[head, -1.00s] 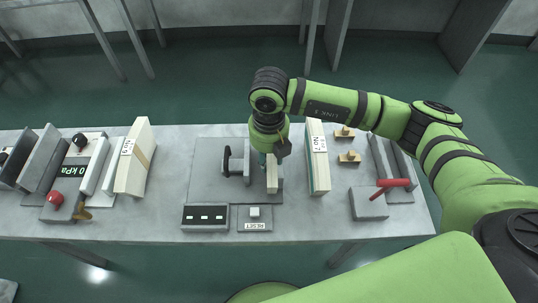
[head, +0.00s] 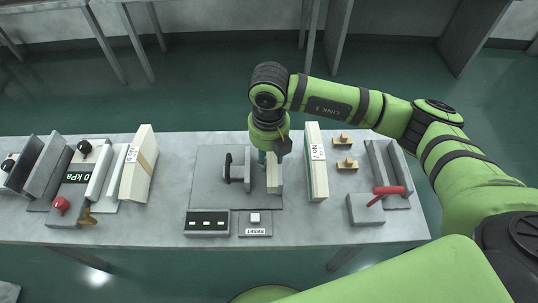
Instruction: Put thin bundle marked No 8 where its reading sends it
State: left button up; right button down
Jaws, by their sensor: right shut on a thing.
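My right gripper (head: 270,153) points down over the grey gauge plate (head: 207,175) at the middle of the bench. It is shut on a thin cream bundle (head: 274,180), which stands upright at the right part of the plate. No label shows on this bundle, so I cannot read its number. Left of it are a grey upright block and a dark handwheel (head: 228,168). A display (head: 207,222) in front shows only pale dashes, no figure. Whether the bundle touches the plate I cannot tell. My left gripper is not in view.
A bundle marked No 7 (head: 316,165) stands close on the right; another labelled bundle (head: 139,165) stands left. A RESET button box (head: 255,222) is in front. At left is a kPa press (head: 80,180); at right, a red-handled fixture (head: 367,207) and brass pieces (head: 345,163).

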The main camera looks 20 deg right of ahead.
jog(key=shift+r+p, duration=2)
jog(key=shift+r, duration=1.7)
jog(key=shift+f, duration=0.1)
